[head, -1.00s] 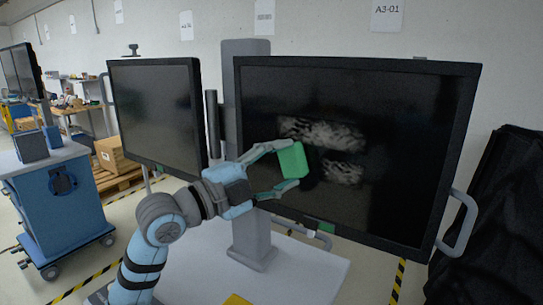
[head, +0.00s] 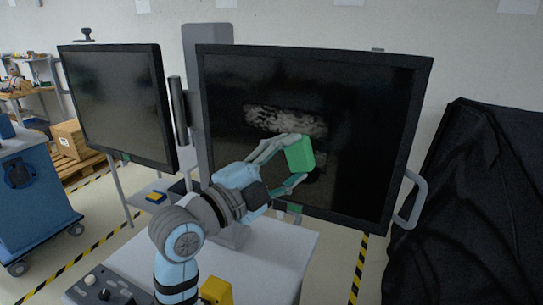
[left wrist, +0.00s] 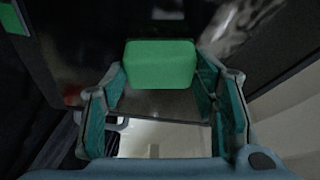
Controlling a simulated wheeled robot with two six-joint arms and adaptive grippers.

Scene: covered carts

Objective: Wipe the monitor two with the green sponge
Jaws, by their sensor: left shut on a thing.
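The green sponge (head: 300,154) is held between the fingertips of my left gripper (head: 290,162), in front of the larger right monitor (head: 350,110). In the left wrist view the sponge (left wrist: 160,64) sits between the two fingers of the gripper (left wrist: 162,85). I cannot tell whether the sponge touches the screen. A pale streaky smudge (head: 285,122) shows on that screen above the sponge. A second monitor (head: 118,105) with a dark screen stands at the left. I cannot read a number on either monitor. My right gripper is not in view.
A light table top (head: 270,262) lies below the monitors, with a yellow block (head: 216,290) and a control box (head: 103,287) at its front. A cart under black cover (head: 450,200) stands at the right. A blue cart (head: 35,205) is at the left.

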